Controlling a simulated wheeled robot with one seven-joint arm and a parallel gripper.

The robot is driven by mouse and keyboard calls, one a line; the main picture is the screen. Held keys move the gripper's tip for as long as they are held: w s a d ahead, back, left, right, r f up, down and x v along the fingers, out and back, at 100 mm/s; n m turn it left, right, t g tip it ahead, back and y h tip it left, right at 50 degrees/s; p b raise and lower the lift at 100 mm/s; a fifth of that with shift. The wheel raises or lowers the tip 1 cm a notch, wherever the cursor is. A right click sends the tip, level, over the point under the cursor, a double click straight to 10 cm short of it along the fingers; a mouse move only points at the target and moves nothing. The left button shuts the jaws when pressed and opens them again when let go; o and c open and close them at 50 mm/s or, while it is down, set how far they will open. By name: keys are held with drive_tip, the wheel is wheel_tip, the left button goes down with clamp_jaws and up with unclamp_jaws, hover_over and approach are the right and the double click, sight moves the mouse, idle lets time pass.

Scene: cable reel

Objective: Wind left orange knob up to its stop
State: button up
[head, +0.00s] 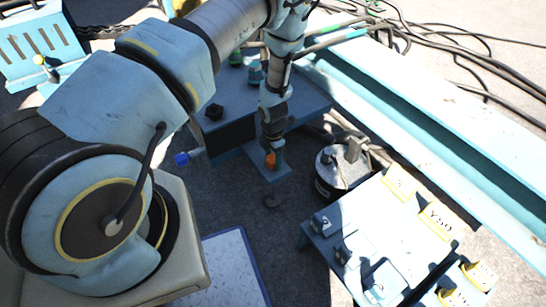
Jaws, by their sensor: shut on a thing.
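The orange knob (270,160) shows as a small orange patch at the tip of my gripper (271,155), near the middle of the head view. My gripper points down at it and is shut on it. The fingers hide most of the knob, so its turn angle cannot be told. Below and around it is a small blue plate (283,174), at the front of a dark blue-grey box (225,135). A stop cannot be made out.
A round metal canister (330,180) stands close right. A blue bench (365,222) with yellow labelled blocks is at lower right. Black cables (450,40) lie at upper right.

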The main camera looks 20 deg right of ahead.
sight(273, 158)
idle(0.4)
drive_tip(key=o, duration=1.4)
drive_tip(key=shift+c, duration=0.2)
wheel_tip(273, 158, up, 11)
drive_tip(key=p, duration=0.1)
drive_tip(key=shift+p, duration=0.4)
